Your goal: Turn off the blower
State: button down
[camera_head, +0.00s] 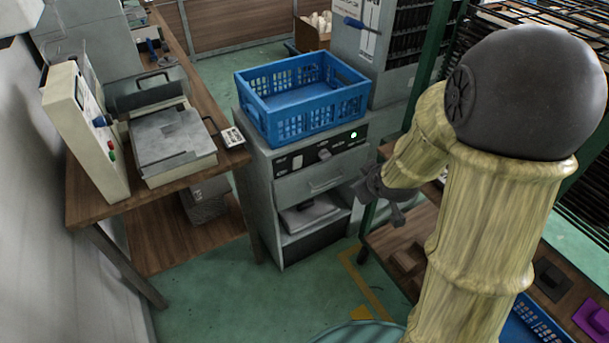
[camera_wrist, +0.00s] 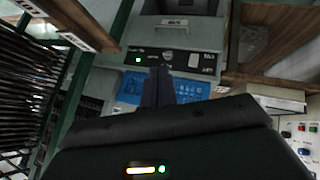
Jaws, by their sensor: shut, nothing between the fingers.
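A grey cabinet (camera_head: 262,190) has a sloped black control panel (camera_head: 285,163) with a dark knob (camera_head: 324,154), white labels and a lit green lamp (camera_head: 354,135). No blower name is readable, so I cannot confirm that this is the blower. My gripper (camera_head: 372,186) is at the cabinet's right front, apart from the knob in the head view. In the wrist view, which shows the cabinet upside down, my closed, empty fingers (camera_wrist: 158,78) point toward the panel (camera_wrist: 190,60). The knob (camera_wrist: 168,56) shows just beyond their tips, and the green lamp (camera_wrist: 138,60) is lit.
A blue crate (camera_head: 300,124) stands on top of the cabinet. A wooden bench (camera_head: 90,203) with a control box (camera_head: 82,130) and a press-like machine (camera_head: 170,145) is at left. A wire rack (camera_head: 590,215) is at right. Green floor (camera_head: 210,275) is open in front.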

aim_at(301, 157)
jog(key=w+a+f+n+t+y+b, duration=0.3)
jog(key=w+f+n+b, duration=0.1)
jog(key=f+n+b, duration=0.1)
jog(key=w+a+f+n+t+y+b, duration=0.2)
jog(key=w+f+n+t+y+b, duration=0.1)
jog(key=f+n+b, duration=0.3)
jog(key=w+a+f+n+t+y+b, duration=0.3)
jog(key=w+f+n+b, duration=0.2)
jog(key=f+b, duration=0.4)
jog(key=shift+a+f+n+y+b, duration=0.3)
jog(key=shift+n+y+b, duration=0.15)
jog(key=shift+b, duration=0.45)
jog(key=shift+r, duration=0.1)
jog(key=b+x, duration=0.1)
jog(key=x, duration=1.3)
jog(key=shift+w+d, duration=0.1)
jog(key=shift+d, duration=0.05)
